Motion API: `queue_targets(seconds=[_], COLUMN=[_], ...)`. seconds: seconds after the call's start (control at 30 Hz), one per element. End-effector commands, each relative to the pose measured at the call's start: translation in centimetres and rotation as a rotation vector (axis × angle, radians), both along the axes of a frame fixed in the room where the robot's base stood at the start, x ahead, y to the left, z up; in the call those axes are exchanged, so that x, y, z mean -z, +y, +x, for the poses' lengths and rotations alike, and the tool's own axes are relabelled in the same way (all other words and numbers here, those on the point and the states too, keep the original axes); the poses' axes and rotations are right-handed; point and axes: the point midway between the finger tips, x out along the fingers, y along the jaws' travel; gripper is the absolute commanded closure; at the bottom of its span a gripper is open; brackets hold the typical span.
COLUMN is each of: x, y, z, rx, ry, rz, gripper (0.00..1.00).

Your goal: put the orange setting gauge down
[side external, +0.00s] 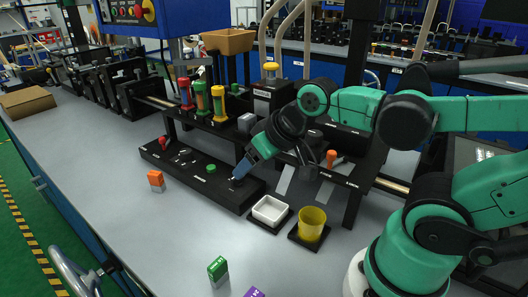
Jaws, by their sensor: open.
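The orange setting gauge (156,179), a small block with an orange upper part, stands on the grey bench top at the left, in front of the long black fixture base (190,172). Nothing holds it. My gripper (238,177) is open and points down and left over the right end of the fixture base, well to the right of the orange gauge. Its fingertips are small in this view, and I cannot tell whether they touch the base.
A green-topped block (217,269) and a purple block (255,293) stand at the front. A white dish (269,211) and a yellow cup (311,224) stand right of the base. Red, green and yellow-handled tools stand in a rack behind. The front left bench is clear.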

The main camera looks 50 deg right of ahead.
Motion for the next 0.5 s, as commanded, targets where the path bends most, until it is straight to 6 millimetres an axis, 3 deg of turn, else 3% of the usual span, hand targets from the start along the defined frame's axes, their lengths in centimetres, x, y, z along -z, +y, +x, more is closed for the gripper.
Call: queue_targets(seconds=[0.5], x=[0.02], y=[-0.17], z=[-0.43], rx=[-0.047], ry=[0.005], rz=[-0.051], gripper=[0.38])
